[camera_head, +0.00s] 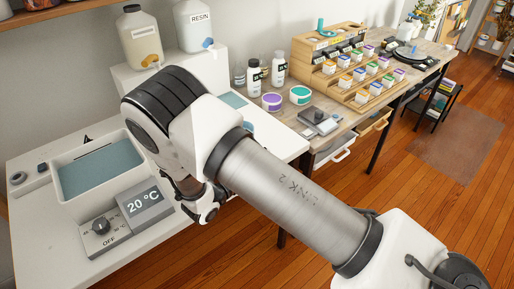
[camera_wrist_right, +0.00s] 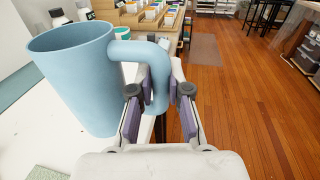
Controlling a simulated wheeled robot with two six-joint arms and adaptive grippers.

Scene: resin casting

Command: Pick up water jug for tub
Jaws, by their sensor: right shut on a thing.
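The light blue water jug (camera_wrist_right: 75,75) fills the left of the right wrist view, upright, its open mouth facing up. My right gripper (camera_wrist_right: 160,82) is shut on the jug's handle, with one purple-lined finger on each side of it. I cannot tell whether the jug's base touches the white surface below. In the head view my right arm crosses the middle and hides most or all of the jug; the gripper (camera_head: 205,208) shows only partly below it. My left gripper is not in view.
A control box (camera_head: 142,205) reading 20 °C and a dial (camera_head: 100,228) stand in front of the tub. A resin container (camera_head: 195,25) and another jug-like container (camera_head: 140,38) stand behind. Bottles, small pots and a wooden rack (camera_head: 335,60) fill the bench to the right.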

